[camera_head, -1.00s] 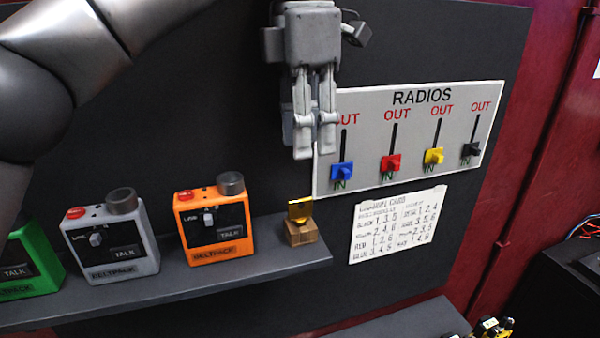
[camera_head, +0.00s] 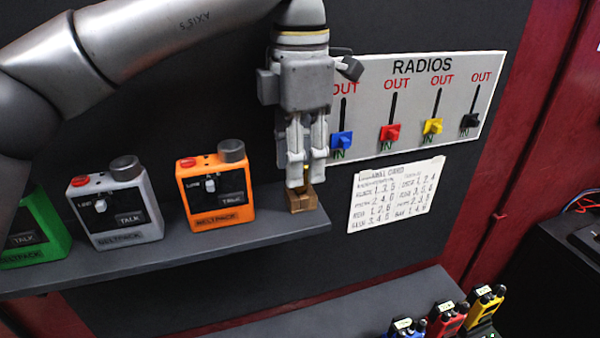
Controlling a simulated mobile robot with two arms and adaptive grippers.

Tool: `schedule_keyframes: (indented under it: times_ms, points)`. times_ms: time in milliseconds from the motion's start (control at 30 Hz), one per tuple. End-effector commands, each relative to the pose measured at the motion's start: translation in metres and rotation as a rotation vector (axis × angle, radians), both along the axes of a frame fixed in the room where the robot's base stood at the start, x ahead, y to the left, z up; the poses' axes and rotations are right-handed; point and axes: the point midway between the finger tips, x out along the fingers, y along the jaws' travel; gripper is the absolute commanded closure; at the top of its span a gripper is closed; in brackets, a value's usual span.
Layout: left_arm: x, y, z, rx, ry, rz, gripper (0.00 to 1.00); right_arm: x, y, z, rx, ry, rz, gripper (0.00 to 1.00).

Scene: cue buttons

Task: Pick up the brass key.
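The brass key (camera_head: 307,173) stands upright in a small wooden block (camera_head: 303,200) at the right end of the grey shelf. Only a thin gold strip of it shows between the fingers of my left gripper (camera_head: 306,180); the rest is hidden behind them. My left gripper points down, with its fingertips just over the block, one on each side of the key as seen here. A gap shows between the fingers, so the gripper looks open. Whether a finger touches the key is not clear. My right gripper is not in view.
Orange (camera_head: 216,190), grey (camera_head: 115,208) and green (camera_head: 35,232) beltpacks stand on the shelf (camera_head: 180,258) left of the block. A RADIOS panel (camera_head: 365,90) with coloured sliders and a paper card (camera_head: 395,195) are on the wall. Several radios (camera_head: 445,318) stand lower right.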

Motion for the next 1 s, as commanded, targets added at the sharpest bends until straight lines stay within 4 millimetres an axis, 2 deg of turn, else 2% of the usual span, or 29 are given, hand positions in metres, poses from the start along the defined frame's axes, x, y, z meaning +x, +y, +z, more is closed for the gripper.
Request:
schedule_keyframes:
  times_ms: [133, 400, 667, 1000]
  points:
    - [0.0, 0.0, -0.013, 0.001, 0.001, -0.001, 0.68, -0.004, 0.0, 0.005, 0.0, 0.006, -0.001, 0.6]
    - [0.0, 0.0, -0.016, 0.0, 0.0, 0.0, 0.68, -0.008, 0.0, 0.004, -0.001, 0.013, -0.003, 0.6]
    - [0.0, 0.0, -0.016, 0.0, 0.001, 0.0, 1.0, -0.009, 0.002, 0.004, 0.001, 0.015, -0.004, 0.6]
    - [0.0, 0.0, -0.016, 0.0, 0.0, -0.001, 1.0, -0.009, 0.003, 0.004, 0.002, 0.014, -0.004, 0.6]
